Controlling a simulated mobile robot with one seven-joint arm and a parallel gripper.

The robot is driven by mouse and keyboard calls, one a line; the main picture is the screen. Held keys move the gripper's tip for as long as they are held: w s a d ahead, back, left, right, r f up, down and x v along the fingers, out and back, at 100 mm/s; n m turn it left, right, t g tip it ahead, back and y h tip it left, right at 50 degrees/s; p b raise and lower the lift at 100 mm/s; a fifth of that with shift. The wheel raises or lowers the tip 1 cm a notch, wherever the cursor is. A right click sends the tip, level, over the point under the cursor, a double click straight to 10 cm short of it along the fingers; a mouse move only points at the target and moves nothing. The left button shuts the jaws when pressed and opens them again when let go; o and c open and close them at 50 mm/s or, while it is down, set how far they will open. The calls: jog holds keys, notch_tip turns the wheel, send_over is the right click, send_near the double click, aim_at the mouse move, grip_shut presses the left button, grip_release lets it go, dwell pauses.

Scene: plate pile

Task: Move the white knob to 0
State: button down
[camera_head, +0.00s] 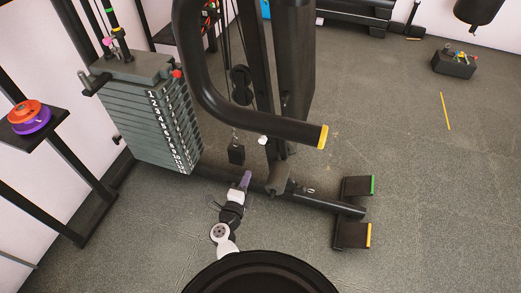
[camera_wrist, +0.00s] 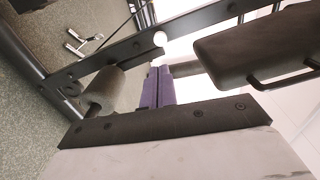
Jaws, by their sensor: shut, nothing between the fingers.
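The white knob (camera_head: 262,140) is a small round ball on the dark upright of a gym machine, low in the middle of the head view. In the wrist view the white knob (camera_wrist: 160,39) sits against a black beam with holes (camera_wrist: 205,28), just beyond my fingertips. My gripper (camera_head: 246,178) has purple fingers and is below and slightly left of the knob in the head view. In the wrist view my gripper (camera_wrist: 159,68) is shut and empty, its fingers side by side. A small gap shows between fingertips and knob. No 0 mark is readable.
A numbered weight stack (camera_head: 160,120) stands left of my gripper. A curved black arm with a yellow end (camera_head: 270,125) hangs over the knob area. A grey foam roller (camera_wrist: 103,90) and a dark pad (camera_wrist: 255,45) flank my fingers. Floor at the right is mostly clear.

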aim_at(261, 141)
jog(key=b+x, duration=0.1)
jog(key=x, duration=1.2)
jog(key=shift+w+d, duration=0.1)
jog(key=shift+w, duration=0.25)
jog(key=shift+w, duration=0.1)
jog(key=x, duration=0.2)
jog(key=shift+w+d, duration=0.15)
jog(key=shift+w, duration=0.15)
jog(key=shift+w+r, duration=0.1)
jog(key=shift+r, duration=0.15)
